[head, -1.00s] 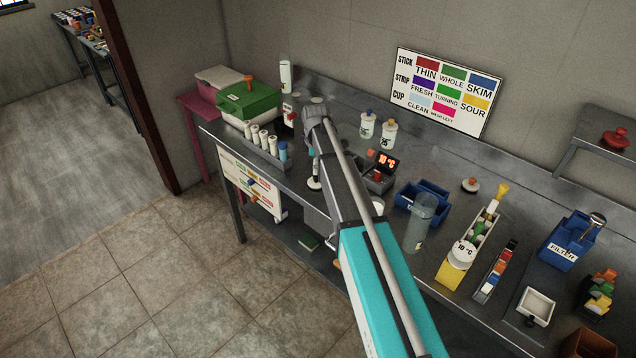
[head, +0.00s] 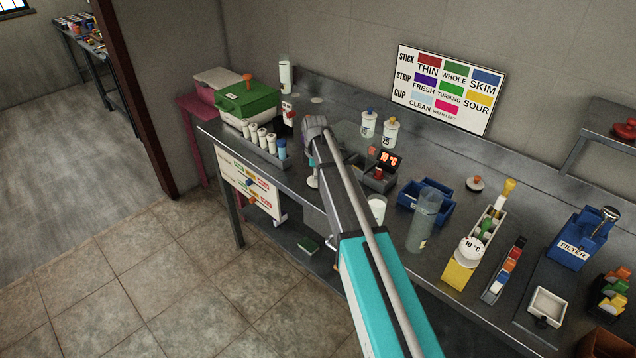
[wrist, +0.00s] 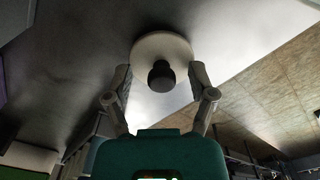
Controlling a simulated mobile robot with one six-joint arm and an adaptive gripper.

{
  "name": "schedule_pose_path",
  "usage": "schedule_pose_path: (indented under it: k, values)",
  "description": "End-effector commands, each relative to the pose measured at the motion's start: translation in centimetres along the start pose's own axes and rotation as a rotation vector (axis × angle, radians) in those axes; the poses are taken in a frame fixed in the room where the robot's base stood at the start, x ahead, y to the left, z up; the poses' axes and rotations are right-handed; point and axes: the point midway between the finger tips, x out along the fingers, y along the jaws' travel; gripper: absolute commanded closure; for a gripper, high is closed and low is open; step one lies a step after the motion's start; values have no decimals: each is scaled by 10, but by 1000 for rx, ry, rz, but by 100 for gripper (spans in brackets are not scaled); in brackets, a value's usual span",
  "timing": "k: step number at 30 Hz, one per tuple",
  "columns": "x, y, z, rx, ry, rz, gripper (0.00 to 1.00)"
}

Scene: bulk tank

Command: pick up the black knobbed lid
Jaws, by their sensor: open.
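The black knobbed lid (wrist: 148,46) is a pale round disc with a black knob (wrist: 161,76), lying on the grey bench top in the wrist view. My gripper (wrist: 161,72) is open, with one finger on each side of the knob and a visible gap to it on both sides. The fingertips reach about the lower rim of the disc in the picture; whether they touch the lid cannot be told. In the head view my arm hides most of that spot and the fingers. A pale patch shows beside the arm there, too small to identify.
A rack of white bottles (head: 262,138) stands left of my arm. A display box (head: 380,170), a white cup (head: 377,208) and a clear cylinder (head: 424,218) stand close on its right. Another pale lid (head: 475,184) lies further right. The bench front edge is near.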

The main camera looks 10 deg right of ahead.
Motion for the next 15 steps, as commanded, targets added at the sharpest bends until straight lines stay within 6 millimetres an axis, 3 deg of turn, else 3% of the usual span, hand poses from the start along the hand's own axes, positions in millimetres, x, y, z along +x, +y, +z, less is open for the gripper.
schedule_pose_path:
  k: [13,15]
  values:
    - [0,0,0,0,0,0,28]
    - [0,0,0,0,0,0,39]
